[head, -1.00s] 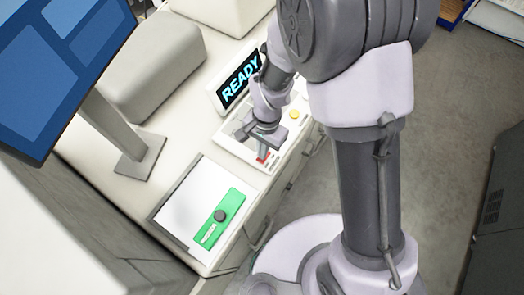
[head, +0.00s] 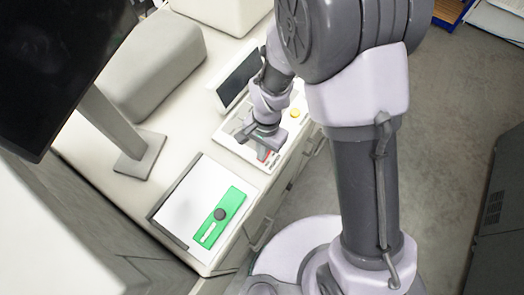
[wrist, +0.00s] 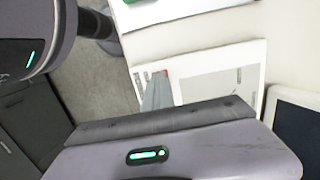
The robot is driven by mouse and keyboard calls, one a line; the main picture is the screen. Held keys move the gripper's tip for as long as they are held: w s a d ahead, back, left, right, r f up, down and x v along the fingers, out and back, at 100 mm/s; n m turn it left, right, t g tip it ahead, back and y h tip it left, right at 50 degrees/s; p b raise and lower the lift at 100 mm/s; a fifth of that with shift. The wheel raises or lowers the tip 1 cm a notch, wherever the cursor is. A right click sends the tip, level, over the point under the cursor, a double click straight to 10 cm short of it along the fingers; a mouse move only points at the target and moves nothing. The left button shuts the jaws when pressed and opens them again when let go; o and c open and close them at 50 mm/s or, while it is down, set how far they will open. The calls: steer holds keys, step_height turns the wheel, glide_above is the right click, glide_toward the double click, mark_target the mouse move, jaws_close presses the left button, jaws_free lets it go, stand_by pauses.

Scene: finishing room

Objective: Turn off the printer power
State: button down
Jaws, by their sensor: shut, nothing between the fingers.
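The printer's control panel (head: 234,143) is a pale plate on the bench top, with a red switch (head: 264,155) at its near end and a round yellow button (head: 295,113) farther along. The small tilted display (head: 237,80) behind the panel is dark. My gripper (head: 262,147) is shut and empty, pointing down right at the red switch; it partly hides the switch, and I cannot tell whether they touch. In the wrist view, the grey fingers (wrist: 155,92) lie over the panel, with a bit of red (wrist: 165,74) beside their tips.
A large monitor (head: 60,60) with a dark screen stands at the left on a grey stand (head: 140,155). A white sheet (head: 183,200) with a green tool (head: 222,215) lies nearer on the bench. Drawer fronts face the open floor (head: 440,130) at right.

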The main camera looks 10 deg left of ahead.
steer(key=shift+w+d+f, duration=0.1)
steer(key=shift+f, duration=0.05)
steer(key=shift+w+d, duration=0.25)
steer(key=shift+w, duration=0.4)
steer(key=shift+w+r+p, duration=0.1)
steer(key=shift+r+p, duration=0.3)
steer(key=shift+r, duration=0.05)
step_height(320, 180, up, 13)
steer(key=w+p, duration=0.1)
steer(key=p, duration=0.1)
steer(key=shift+d+p, duration=0.3)
steer(key=shift+w+r, duration=0.1)
steer(key=shift+w, duration=0.05)
